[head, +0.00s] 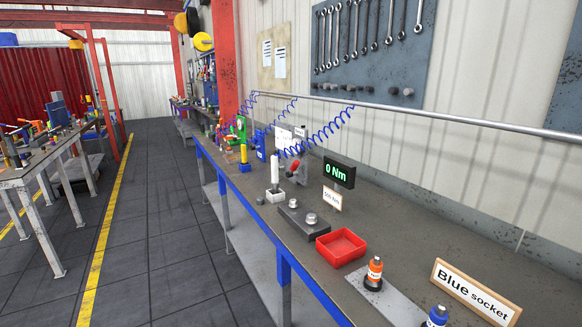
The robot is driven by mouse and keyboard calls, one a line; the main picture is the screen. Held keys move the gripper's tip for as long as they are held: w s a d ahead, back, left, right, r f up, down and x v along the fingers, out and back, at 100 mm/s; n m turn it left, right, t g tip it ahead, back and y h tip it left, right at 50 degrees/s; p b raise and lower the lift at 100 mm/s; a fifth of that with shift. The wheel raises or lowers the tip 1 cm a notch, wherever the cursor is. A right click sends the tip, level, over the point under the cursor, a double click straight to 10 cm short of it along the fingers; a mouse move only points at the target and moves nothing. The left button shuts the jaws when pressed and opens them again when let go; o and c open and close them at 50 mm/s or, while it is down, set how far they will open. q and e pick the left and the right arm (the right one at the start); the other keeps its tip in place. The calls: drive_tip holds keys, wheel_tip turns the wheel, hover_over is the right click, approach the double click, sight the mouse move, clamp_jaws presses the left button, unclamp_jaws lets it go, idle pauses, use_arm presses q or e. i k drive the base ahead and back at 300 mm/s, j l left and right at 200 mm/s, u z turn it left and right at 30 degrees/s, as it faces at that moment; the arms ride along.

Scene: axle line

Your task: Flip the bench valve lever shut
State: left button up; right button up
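A long workbench (240,176) with a blue front edge runs from the lower right away into the distance. A small red part (293,167) stands on it near the middle, beside a grey block; it may be the valve lever, but it is too small to tell its position. A green item (240,127) stands farther back on the bench, too small to make out clearly. Neither of my grippers is in view.
A white cylinder tool (275,172), a dark plate with bolts (305,220), a red tray (341,247), a "0 Nm" display (338,173) and orange and blue sockets (374,272) stand on the bench. Blue coiled hoses hang above. The floor aisle (165,240) left of it is clear.

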sight(289, 175)
drive_tip(key=i+j+z, duration=0.15)
drive_tip(key=i+j, duration=0.25)
drive_tip(key=i+j+z, duration=0.1)
drive_tip(key=i+j, duration=0.25)
drive_tip(key=j, duration=0.3)
drive_tip(key=i+j+z, duration=0.15)
drive_tip(key=i+j, duration=0.2)
drive_tip(key=j, duration=0.25)
drive_tip(key=i+j+z, duration=0.1)
drive_tip(key=i+j, duration=0.2)
drive_tip(key=j, duration=0.35)
drive_tip(key=i+j+z, duration=0.15)
drive_tip(key=i+j, duration=0.15)
drive_tip(key=j, duration=0.3)
drive_tip(key=i+j+z, duration=0.1)
drive_tip(key=i+j, duration=0.15)
drive_tip(key=j, duration=0.45)
drive_tip(key=i+j+z, duration=0.15)
drive_tip(key=j, duration=0.55)
drive_tip(key=i+j+z, duration=0.15)
drive_tip(key=j, duration=0.55)
drive_tip(key=i, duration=0.1)
